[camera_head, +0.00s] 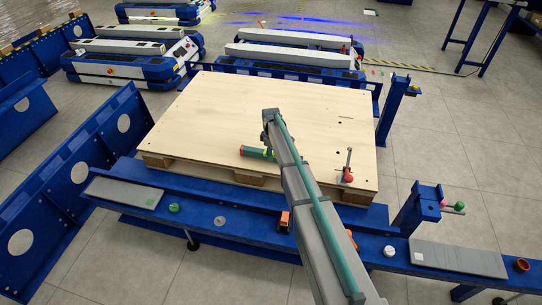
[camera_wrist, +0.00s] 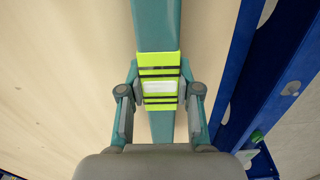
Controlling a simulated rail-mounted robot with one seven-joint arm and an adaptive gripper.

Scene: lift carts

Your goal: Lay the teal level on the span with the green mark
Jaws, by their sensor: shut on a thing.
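The teal level (camera_head: 256,152) shows in the head view as a short piece left of my arm, over the wooden board; the arm hides the rest. In the wrist view the teal level (camera_wrist: 157,28) runs up and down the picture, with a yellow-green, black-striped middle and a pale window. My gripper (camera_wrist: 160,105) is shut on this middle part, one finger on each side. How high the level is above the board I cannot tell. The span with the green mark (camera_head: 115,191) is a grey plate at the left of the blue bench, its small mark near its right end.
Another grey plate (camera_head: 465,260) with a pale mark lies at the right of the bench. A green knob (camera_head: 174,208) stands beside the left plate. A red clamp (camera_head: 348,170) stands on the wooden board (camera_head: 215,110). A blue panel (camera_head: 90,165) rises at the left.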

